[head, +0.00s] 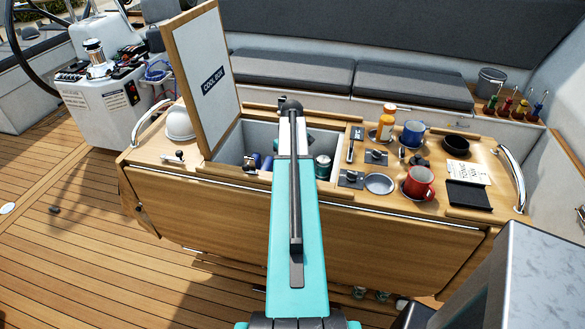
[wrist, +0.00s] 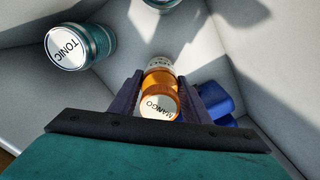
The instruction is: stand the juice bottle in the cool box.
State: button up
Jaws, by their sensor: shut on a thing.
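The cool box (head: 232,144) is open, its lid (head: 207,72) standing upright at the left. In the wrist view I look down into its pale interior (wrist: 245,75). My gripper (wrist: 160,88) is shut on an orange juice bottle (wrist: 164,82) whose white cap reads MANGO. The bottle is inside the box, between the fingers. I cannot tell whether its base touches the floor. My arm hides the gripper and this bottle in the head view. Another orange bottle (head: 386,124) with a white label stands on the table.
In the box, a TONIC can (wrist: 82,46) stands at the upper left, another can (wrist: 160,3) at the top edge, and blue blocks (wrist: 218,100) close to the right finger. A red mug (head: 418,182), blue mug (head: 413,134) and dark bowl (head: 456,145) stand on the table at right.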

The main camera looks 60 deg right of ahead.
jog(key=shift+f, duration=0.55)
jog(key=o, duration=1.5)
jog(key=shift+c, duration=0.2)
jog(key=shift+r+b, duration=1.75)
jog(key=shift+r, duration=5.15)
